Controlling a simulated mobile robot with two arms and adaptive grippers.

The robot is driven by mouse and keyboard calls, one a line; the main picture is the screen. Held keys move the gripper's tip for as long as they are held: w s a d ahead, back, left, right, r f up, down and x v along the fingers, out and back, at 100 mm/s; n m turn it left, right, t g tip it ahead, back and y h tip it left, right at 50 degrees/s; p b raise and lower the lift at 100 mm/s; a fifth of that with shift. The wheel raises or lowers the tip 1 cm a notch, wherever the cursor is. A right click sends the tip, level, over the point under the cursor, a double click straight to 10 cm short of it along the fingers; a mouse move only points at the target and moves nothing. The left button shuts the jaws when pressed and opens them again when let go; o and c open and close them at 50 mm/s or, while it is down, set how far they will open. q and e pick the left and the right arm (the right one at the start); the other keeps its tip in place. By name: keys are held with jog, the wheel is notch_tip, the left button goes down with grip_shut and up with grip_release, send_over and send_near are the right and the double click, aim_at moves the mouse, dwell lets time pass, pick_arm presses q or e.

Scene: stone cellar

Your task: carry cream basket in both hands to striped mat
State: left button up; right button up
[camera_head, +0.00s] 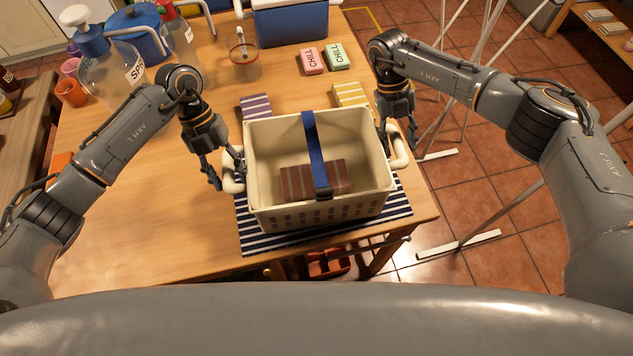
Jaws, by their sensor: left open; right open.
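The cream basket (276,216) stands upright on the navy-and-white striped mat (262,243) near the table's front right edge. A blue strap spans the basket's top, and a brown striped block (298,181) lies inside. My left gripper (229,180) is open beside the basket's left handle (232,184). My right gripper (399,143) is open beside the right handle (402,160). Whether the fingers touch the handles I cannot tell. The basket hides much of the mat.
A purple striped block (255,106) and a yellow striped block (350,94) lie behind the basket. The table's left middle is clear.

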pick_arm(q)
jog(key=v, duration=0.6)
jog(key=shift+w+a+r, duration=0.15)
jog(key=shift+w+r, duration=0.1)
jog(key=shift+r, duration=0.2)
pick_arm(e)
jog(key=shift+a+r, duration=0.1)
jog(key=v, duration=1.1)
jog(key=shift+w+r, duration=0.25)
jog(key=shift+r, duration=0.1)
